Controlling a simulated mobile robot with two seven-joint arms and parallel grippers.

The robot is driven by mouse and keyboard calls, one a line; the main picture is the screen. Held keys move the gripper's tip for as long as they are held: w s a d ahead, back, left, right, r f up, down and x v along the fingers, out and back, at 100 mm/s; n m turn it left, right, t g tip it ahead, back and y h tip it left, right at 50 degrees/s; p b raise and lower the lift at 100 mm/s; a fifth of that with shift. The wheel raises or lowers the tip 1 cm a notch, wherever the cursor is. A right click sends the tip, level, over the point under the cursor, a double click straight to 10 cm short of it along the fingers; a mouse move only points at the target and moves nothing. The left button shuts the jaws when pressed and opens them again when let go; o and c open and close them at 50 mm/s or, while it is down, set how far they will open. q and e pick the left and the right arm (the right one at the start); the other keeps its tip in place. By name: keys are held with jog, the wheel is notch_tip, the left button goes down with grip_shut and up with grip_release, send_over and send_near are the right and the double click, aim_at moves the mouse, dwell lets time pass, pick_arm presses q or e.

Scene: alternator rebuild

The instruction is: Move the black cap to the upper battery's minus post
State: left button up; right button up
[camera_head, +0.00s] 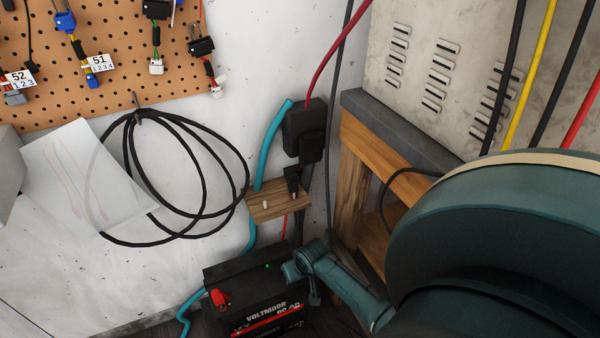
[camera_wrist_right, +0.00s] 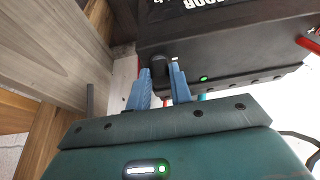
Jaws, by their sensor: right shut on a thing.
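A black battery (camera_head: 245,285) labelled VOLTMOOR stands low in the head view, with a red cap (camera_head: 219,298) at its left and a small green light on top. My right arm reaches in from the right, and its hand (camera_head: 305,262) is at the battery's right end. In the right wrist view my right gripper (camera_wrist_right: 160,84) is shut on the black cap (camera_wrist_right: 160,73), close by the battery (camera_wrist_right: 235,45). A small pale spot, perhaps the minus post (camera_wrist_right: 175,58), shows just beyond the cap. Whether the cap touches a post cannot be told. My left gripper is out of view.
A small wooden shelf (camera_head: 272,208) with a white peg (camera_head: 265,203) and a black fitting (camera_head: 293,182) is on the wall above the battery. A teal cable (camera_head: 270,145) runs past it. A wooden bench (camera_head: 352,175) stands close on the right. Black cable loops (camera_head: 130,185) hang left.

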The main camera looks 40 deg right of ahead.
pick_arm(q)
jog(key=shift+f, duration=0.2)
pick_arm(e)
jog(key=shift+f, duration=0.4)
jog(key=o, duration=0.8)
pick_arm(q)
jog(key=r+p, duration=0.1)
jog(key=p, duration=0.1)
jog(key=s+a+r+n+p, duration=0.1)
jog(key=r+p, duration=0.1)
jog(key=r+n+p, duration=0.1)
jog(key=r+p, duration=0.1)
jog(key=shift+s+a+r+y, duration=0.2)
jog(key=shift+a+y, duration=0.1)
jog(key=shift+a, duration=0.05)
pick_arm(e)
jog(key=v, duration=1.3)
jog(key=shift+a, duration=0.1)
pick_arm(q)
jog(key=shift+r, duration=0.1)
pick_arm(e)
jog(key=shift+r, duration=0.15)
